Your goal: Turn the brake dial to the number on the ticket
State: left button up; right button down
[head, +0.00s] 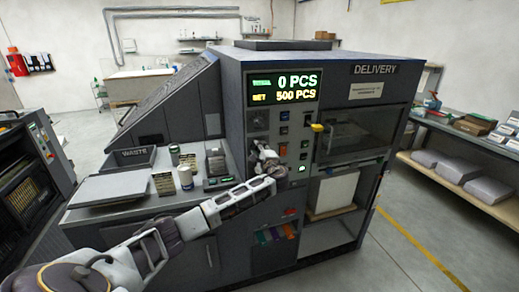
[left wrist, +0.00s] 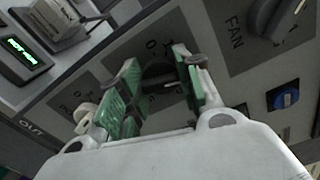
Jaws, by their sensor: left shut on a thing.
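My left gripper (head: 266,153) is at the front of the big grey machine (head: 232,95), on the panel below the counter display. In the left wrist view, the green-padded fingers of my left gripper (left wrist: 158,66) are shut on a dark dial (left wrist: 157,76), one on each side. Small white marks, including a 0, show beside the dial. Its name and pointer setting cannot be read. A small device with a lit green screen (left wrist: 24,52) and a pale slip (left wrist: 52,18), perhaps the ticket, is at the upper left; no number is legible. My right gripper is not in view.
The display (head: 284,88) reads 0 PCS, set 500 PCS. A white cup (head: 186,177), tins and a WASTE tray (head: 134,158) stand on the side ledge.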

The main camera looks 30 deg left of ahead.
pick_arm(q)
jog(key=shift+f, duration=0.1)
jog(key=o, duration=1)
jog(key=shift+v, duration=6)
